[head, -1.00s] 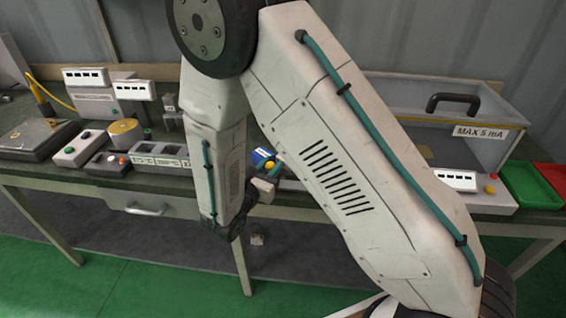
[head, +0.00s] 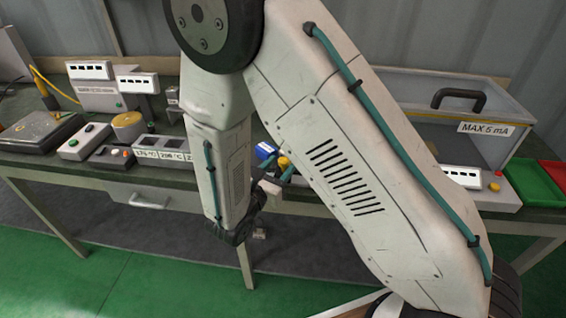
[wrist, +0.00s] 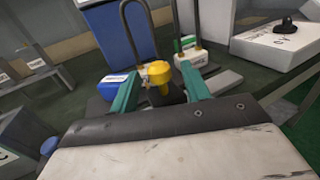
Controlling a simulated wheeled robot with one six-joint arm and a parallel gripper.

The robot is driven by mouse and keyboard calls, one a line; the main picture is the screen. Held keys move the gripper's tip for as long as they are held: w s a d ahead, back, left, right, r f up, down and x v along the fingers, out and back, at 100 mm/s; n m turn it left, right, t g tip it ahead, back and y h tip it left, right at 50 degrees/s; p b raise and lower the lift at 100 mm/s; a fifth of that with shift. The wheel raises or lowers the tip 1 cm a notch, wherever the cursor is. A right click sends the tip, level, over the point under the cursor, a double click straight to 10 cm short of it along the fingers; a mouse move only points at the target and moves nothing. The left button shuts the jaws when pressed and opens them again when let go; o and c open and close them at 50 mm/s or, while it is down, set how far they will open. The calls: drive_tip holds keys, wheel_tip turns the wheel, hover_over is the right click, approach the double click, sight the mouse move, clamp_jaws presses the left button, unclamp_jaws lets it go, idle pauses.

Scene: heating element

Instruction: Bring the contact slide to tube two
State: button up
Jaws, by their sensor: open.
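In the wrist view, my gripper (wrist: 158,70) is open, its two teal fingers on either side of a yellow knob (wrist: 157,76). I cannot tell whether the fingers touch it. The knob may belong to the contact slide; its lower part is hidden by my gripper. Beyond it stand two dark U-shaped tubes, one before a blue panel (wrist: 133,35) and one farther right (wrist: 195,20) with green and white pieces at its foot. I cannot tell which is tube two. In the head view, the yellow knob (head: 284,162) shows near the bench's front edge, and my arm covers much of the area.
A blue-and-white block (wrist: 113,80) lies just left of the fingers. A white box (wrist: 275,42) stands at the right. In the head view, a clear-sided case marked MAX 5 mA (head: 484,128), a green tray (head: 535,183) and several control boxes line the bench.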

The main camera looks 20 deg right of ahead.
drive_tip(key=v, duration=0.5)
drive_tip(key=shift+s+a, duration=0.1)
drive_tip(key=s+d+r+m+g+y, duration=0.2)
drive_tip(key=s+d+r+m+g, duration=0.4)
drive_tip(key=s+d+m+g, duration=0.6)
drive_tip(key=s+d+r+m+t+y, duration=0.1)
drive_tip(key=s+r+m+y, duration=1)
drive_tip(key=r+m, duration=0.3)
drive_tip(key=shift+s+d+r, duration=0.25)
drive_tip(key=shift+d, duration=0.05)
